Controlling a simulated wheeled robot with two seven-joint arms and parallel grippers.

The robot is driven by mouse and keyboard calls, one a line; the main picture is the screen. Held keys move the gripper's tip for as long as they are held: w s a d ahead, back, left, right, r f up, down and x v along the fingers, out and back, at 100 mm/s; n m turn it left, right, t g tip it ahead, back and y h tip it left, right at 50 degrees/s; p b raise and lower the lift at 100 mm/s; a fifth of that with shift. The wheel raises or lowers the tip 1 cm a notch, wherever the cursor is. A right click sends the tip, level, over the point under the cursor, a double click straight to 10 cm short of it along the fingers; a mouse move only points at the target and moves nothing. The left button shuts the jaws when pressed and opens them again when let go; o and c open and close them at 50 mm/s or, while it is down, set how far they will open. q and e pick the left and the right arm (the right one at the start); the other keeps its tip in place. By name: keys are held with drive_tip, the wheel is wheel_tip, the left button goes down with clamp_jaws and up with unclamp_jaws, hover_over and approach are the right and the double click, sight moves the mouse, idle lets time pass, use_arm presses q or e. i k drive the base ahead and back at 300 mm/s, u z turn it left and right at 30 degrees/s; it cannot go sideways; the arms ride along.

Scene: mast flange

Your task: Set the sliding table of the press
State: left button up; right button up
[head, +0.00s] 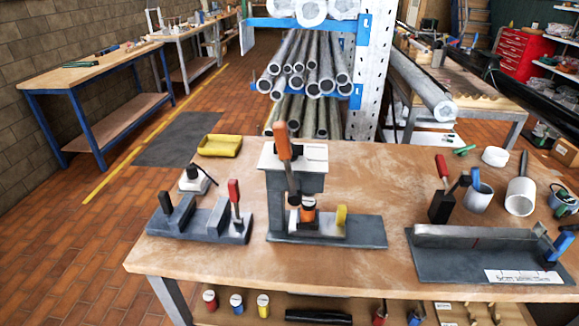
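The press stands upright near the middle of the workbench, with a dark grey column (285,186) and a flat dark base (368,231). Its lever with an orange grip (282,141) rises above the white top plate (313,152). A low grey block, apparently the sliding table (327,231), sits on the base in front of the column. A yellow knob (341,215) stands at its right end. Orange-and-white round parts (308,211) sit under the lever, partly overlapping the column; I cannot tell exactly how they rest. Neither gripper shows.
A dark vise-like fixture with a red handle (234,195) stands left of the press. A long grey fixture with a blue handle (559,246) lies at the right. Bare workbench (255,265) lies in front.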

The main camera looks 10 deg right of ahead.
sight(327, 224)
drive_tip(key=z, duration=0.55)
drive_tip(key=k, duration=1.25)
drive_tip(key=u, duration=0.3)
drive_tip(key=i, duration=0.65)
drive_tip(key=u, duration=0.55)
drive_tip(key=i, duration=0.8)
drive_tip(key=z, duration=0.4)
